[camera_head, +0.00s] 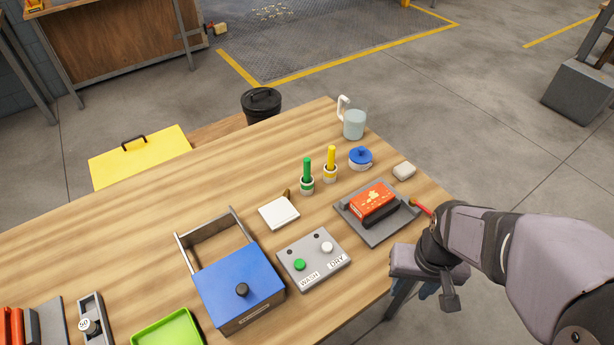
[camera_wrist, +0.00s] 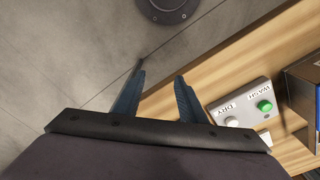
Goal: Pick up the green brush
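The green brush (camera_head: 307,171) stands upright in a small white holder with a green band, right of the table's middle in the head view. A similar yellow brush (camera_head: 331,158) stands just right of and behind it. My gripper (camera_head: 430,290) is off the table's right edge, well apart from the green brush, with its blue fingers partly hidden by the wrist. In the wrist view my gripper (camera_wrist: 160,80) shows two blue fingers spread apart with nothing between them. The green brush is not in the wrist view.
The table's left middle is clear.

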